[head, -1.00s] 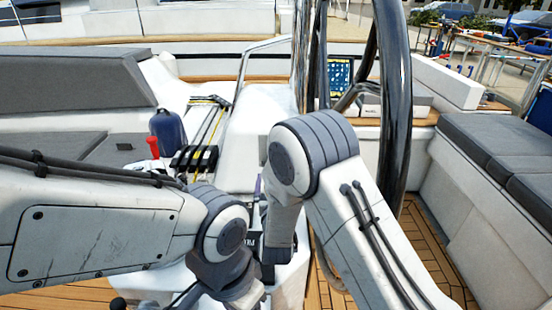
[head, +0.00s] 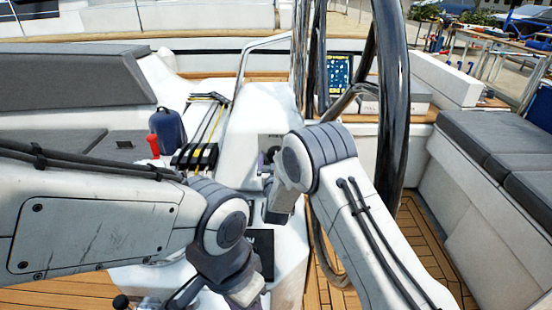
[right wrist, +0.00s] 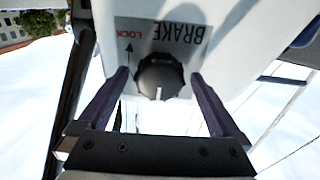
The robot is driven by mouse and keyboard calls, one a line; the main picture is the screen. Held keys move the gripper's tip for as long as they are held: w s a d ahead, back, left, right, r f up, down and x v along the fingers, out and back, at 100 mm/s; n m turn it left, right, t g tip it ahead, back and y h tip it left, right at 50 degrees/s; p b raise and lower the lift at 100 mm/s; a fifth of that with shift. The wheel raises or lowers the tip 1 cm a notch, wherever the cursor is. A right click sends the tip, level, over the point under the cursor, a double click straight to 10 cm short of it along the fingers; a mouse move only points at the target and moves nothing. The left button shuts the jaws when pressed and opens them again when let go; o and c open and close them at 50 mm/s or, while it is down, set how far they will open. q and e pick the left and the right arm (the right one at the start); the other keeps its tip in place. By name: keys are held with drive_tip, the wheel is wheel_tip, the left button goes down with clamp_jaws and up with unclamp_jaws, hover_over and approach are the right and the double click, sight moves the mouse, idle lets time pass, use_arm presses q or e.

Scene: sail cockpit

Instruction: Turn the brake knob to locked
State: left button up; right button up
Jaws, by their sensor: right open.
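The brake knob (right wrist: 160,77) is round, black and ridged, with a white mark pointing to the bottom of the right wrist view. It sits on a grey label plate (right wrist: 160,38) reading BRAKE, with a red LOCK and an arrow on the left. My right gripper (right wrist: 160,76) is open, its two dark fingers on either side of the knob. I see gaps between the fingertips and the knob; depth is unclear. In the head view my right gripper (head: 267,161) is at the white pedestal, partly hidden by its wrist.
The steering wheel (head: 391,120) stands just right of the white pedestal (head: 250,115). Black rope clutches (head: 195,157), a red handle (head: 152,146) and a blue winch (head: 167,132) are at left. Grey cushions (head: 500,150) line the right side. My left forearm fills the lower left.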

drive_tip(key=c, duration=1.3)
drive_tip(key=shift+f+m+b, duration=0.15)
drive_tip(key=shift+m+b, duration=0.55)
drive_tip(key=shift+b, duration=0.3)
drive_tip(key=shift+m+g+h+b, duration=0.3)
drive_tip(key=shift+m+g+b, duration=0.05)
drive_tip(key=shift+m+b, duration=5.6)
drive_tip(key=shift+m+g+h+b, duration=0.3)
drive_tip(key=shift+m+g+b, duration=0.05)
drive_tip(key=shift+m+b, duration=5.55)
drive_tip(key=o, duration=1.3)
drive_tip(key=shift+r, duration=0.2)
